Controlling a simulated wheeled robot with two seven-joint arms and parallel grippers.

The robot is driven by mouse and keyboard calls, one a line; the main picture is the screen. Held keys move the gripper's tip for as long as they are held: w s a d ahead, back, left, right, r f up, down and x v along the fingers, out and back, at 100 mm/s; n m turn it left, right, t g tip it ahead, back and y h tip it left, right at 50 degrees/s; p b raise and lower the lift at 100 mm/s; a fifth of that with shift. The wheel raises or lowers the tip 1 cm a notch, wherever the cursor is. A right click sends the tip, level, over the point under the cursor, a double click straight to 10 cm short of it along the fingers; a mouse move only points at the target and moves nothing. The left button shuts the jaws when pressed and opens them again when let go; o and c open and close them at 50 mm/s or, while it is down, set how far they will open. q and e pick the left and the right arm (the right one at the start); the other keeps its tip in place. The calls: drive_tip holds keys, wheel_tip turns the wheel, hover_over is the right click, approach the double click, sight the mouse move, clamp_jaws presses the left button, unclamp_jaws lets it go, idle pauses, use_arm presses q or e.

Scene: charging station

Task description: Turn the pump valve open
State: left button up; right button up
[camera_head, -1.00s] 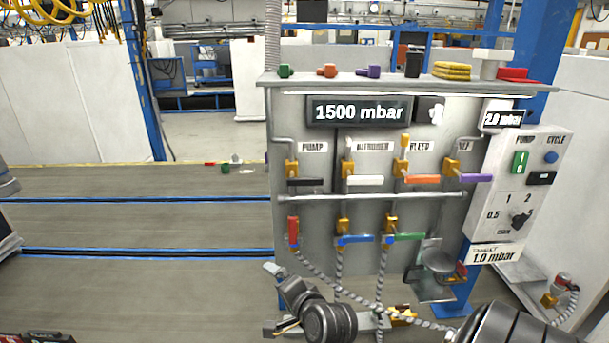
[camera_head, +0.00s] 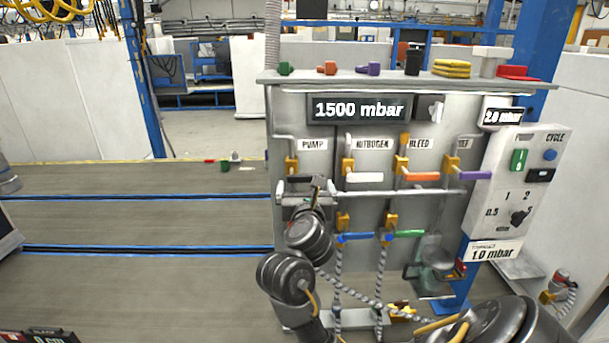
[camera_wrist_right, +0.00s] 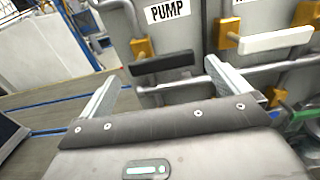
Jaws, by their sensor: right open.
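The pump valve's yellow body (camera_head: 291,166) sits under the PUMP label on the grey panel, at its left side. Its black lever (camera_wrist_right: 162,63) shows level in the right wrist view, pointing right from the yellow body (camera_wrist_right: 142,48). In the head view my gripper mostly hides the lever. My right gripper (camera_head: 300,188) is open in front of the panel, at about the lever's height. In the wrist view its two fingers (camera_wrist_right: 161,74) stand wide apart, one to each side of the lever, with nothing held. Contact cannot be told. My left gripper is not in view.
The white nitrogen lever (camera_head: 365,177) is close to the right. Orange (camera_head: 421,177) and purple (camera_head: 476,175) levers follow. A horizontal pipe (camera_head: 420,192) runs just below. The display (camera_head: 359,109) reads 1500 mbar. Hoses (camera_head: 338,270) hang below. Open floor lies left.

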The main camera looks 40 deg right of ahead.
sight(305, 179)
drive_tip(key=x, duration=0.7)
drive_tip(key=shift+w+d+p, duration=0.15)
drive_tip(key=shift+d+p, duration=0.05)
drive_tip(key=shift+p, duration=0.15)
drive_tip(key=shift+c, duration=0.3)
